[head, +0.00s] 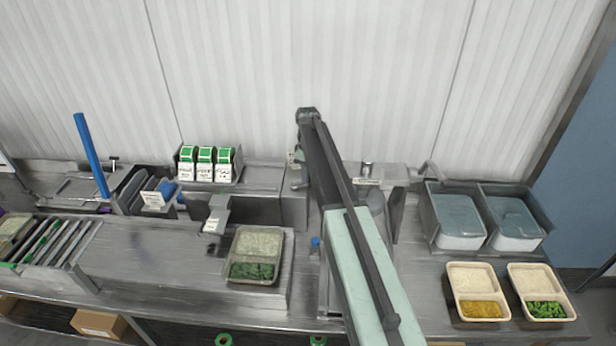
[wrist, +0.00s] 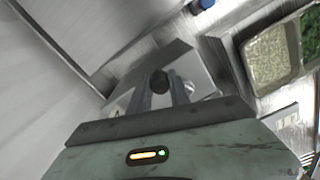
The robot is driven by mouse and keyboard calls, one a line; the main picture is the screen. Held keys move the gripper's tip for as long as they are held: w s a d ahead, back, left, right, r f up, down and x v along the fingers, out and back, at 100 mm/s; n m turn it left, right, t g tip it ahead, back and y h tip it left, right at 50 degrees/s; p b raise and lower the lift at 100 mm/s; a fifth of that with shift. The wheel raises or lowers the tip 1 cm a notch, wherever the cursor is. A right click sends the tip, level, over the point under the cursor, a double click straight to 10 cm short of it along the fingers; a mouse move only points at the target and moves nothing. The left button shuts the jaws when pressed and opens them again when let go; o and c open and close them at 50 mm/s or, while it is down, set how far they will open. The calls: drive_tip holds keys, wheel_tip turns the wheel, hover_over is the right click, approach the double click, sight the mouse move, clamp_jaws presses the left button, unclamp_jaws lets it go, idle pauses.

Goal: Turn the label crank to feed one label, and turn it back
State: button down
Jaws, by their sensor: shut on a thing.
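In the wrist view, my gripper (wrist: 163,92) is shut on a dark round knob, the crank's grip (wrist: 159,79), in front of a grey metal housing (wrist: 185,62). The rest of the crank is mostly hidden by the fingers, so its angle cannot be told. In the head view, my arm reaches over the bench to the metal unit (head: 295,205), and my own arm hides the gripper and the crank. Several green and white label packs (head: 205,172) stand on the unit's left part.
A tray of rice and greens (head: 230,262) sits below the unit on the bench; it also shows in the wrist view (wrist: 248,72). Two lidded tubs (head: 460,242) and two filled trays (head: 478,318) stand at right. A blue-handled tool (head: 92,155) rises at left.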

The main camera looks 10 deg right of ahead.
drive_tip(key=shift+w+n, duration=0.3)
drive_tip(key=shift+n, duration=0.4)
drive_tip(key=shift+a, duration=0.1)
drive_tip(key=c, duration=1.2)
unclamp_jaws()
wheel_tip(320, 180, up, 8)
drive_tip(key=p, duration=0.8)
drive_tip(key=shift+f, duration=0.1)
